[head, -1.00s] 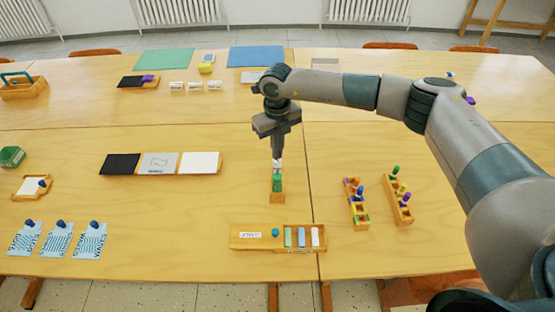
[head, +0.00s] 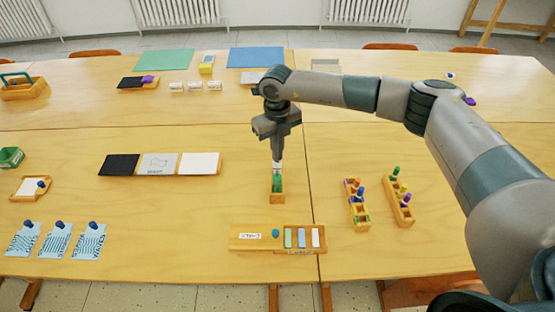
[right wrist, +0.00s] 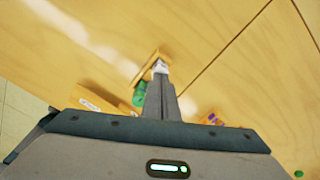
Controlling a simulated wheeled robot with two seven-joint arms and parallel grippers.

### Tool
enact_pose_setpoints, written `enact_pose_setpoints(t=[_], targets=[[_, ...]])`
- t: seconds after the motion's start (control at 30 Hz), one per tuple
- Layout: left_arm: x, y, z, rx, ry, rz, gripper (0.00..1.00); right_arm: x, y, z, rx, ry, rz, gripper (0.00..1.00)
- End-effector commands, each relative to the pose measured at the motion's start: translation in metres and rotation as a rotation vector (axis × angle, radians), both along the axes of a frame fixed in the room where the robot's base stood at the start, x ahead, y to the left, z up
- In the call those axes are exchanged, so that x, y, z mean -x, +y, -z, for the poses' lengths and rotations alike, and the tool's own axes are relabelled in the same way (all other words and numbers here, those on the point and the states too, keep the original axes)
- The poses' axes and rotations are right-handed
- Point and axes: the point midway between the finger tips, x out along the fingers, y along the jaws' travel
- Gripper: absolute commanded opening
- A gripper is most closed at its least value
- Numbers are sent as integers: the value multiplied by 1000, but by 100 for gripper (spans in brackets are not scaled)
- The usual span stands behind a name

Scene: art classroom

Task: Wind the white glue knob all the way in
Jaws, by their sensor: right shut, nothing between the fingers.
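The white glue knob (head: 277,165) shows as a small pale piece directly under my right fingertips. It stands above a green part (head: 277,183) in a narrow wooden holder (head: 277,199) on the near table. My right gripper (head: 277,158) points straight down over it and is shut with nothing held. In the right wrist view the white knob (right wrist: 160,67) shows just beyond the shut fingertips (right wrist: 160,80), and the green part (right wrist: 139,96) is partly hidden by the fingers. I cannot tell whether the fingertips touch the knob. My left gripper is out of view.
A wooden tray (head: 250,246) with coloured blocks lies in front of the holder. Two wooden racks (head: 361,222) (head: 405,218) with coloured pegs stand to the right. A row of black, grey and white panels (head: 161,163) lies to the left. Bare table surrounds the holder.

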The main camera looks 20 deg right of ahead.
Motion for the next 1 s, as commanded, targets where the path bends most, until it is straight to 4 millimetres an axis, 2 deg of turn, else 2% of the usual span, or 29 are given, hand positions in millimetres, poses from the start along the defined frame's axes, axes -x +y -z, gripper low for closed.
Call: enact_pose_setpoints(t=[0.57,0.6,0.8,0.9,1.0], targets=[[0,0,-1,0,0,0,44,0,0,-7,0,0,0,0],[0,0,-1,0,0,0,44,0,0,-7,0,0,0,2],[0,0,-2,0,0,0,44,0,0,-7,0,0,0,50],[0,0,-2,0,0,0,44,0,0,-7,0,0,0,70],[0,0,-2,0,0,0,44,0,0,-7,0,0,0,70]])
